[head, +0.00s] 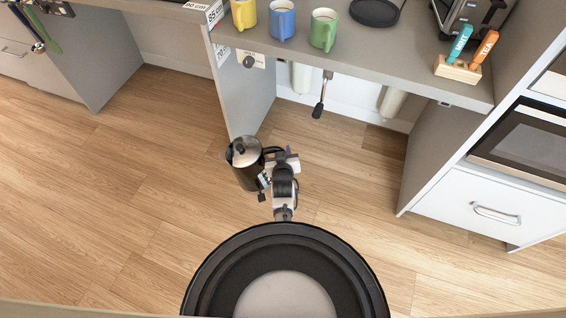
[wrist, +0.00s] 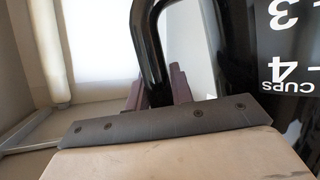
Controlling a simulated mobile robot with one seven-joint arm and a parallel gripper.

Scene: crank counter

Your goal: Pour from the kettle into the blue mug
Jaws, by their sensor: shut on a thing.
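The kettle (head: 247,170) is black with a silver lid and hangs in front of the counter, held by my gripper (head: 277,160). In the wrist view the gripper's fingers (wrist: 155,95) are shut on the black handle (wrist: 148,50), and the kettle body with white cup markings (wrist: 288,50) is at the right. The kettle looks about upright. The blue mug (head: 282,20) stands on the counter between a yellow mug (head: 244,14) and a green mug (head: 324,30). The kettle is lower in the picture than the mugs and apart from them.
The grey counter (head: 390,60) has a black round plate (head: 375,10), a toaster (head: 470,15) and a wooden block (head: 458,69) with MINT and TEA sticks. A crank handle (head: 319,108) hangs below its front edge. An oven and white drawer (head: 490,210) stand right. Wooden floor is clear at left.

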